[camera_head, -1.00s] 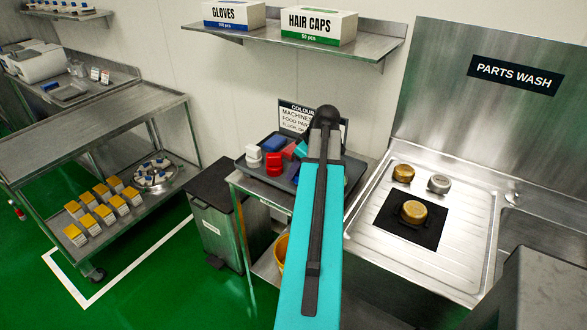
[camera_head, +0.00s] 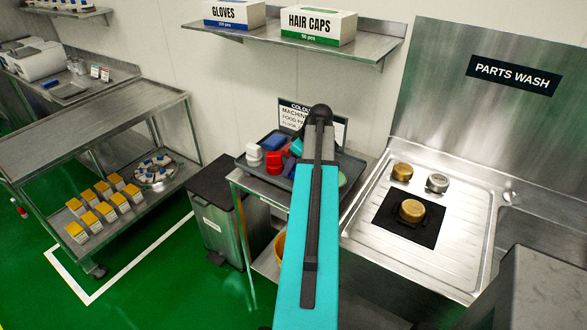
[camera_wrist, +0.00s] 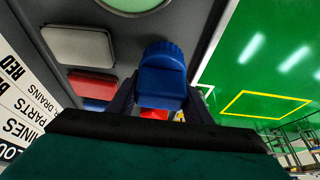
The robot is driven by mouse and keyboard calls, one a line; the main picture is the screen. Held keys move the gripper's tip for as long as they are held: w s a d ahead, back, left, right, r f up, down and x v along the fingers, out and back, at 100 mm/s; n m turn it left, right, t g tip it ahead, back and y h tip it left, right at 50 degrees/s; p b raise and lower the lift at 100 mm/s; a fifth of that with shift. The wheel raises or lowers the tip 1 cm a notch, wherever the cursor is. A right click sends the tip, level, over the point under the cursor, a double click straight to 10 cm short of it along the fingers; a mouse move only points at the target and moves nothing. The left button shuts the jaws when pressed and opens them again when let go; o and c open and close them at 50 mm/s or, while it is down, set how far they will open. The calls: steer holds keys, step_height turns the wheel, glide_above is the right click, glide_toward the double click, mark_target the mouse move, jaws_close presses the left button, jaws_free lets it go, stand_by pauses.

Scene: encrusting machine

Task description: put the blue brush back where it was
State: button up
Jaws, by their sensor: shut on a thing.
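A blue brush (camera_wrist: 163,72) with a ribbed rounded end is between the dark fingers of my gripper (camera_wrist: 158,98) in the wrist view. My gripper is shut on it, over the grey tray (camera_wrist: 190,20). In the head view my arm hides the brush and the fingers. The tray (camera_head: 249,165) sits on a small steel cart. Whether the brush touches the tray cannot be told.
The wrist view shows a white pad (camera_wrist: 80,47), a red pad (camera_wrist: 92,84) and a green round item (camera_wrist: 135,3). A colour sign (camera_head: 291,114) stands behind the tray. A bin (camera_head: 215,205) is left of the cart; the wash sink (camera_head: 455,225) is right.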

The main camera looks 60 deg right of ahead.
steer(key=shift+f+p, duration=0.4)
steer(key=shift+f, duration=0.75)
steer(key=shift+f, duration=0.15)
steer(key=o, duration=1.1)
steer(key=shift+r, duration=0.2)
steer(key=shift+b+v, duration=1.7)
steer(key=shift+v, duration=4.25)
steer(key=shift+r, duration=0.1)
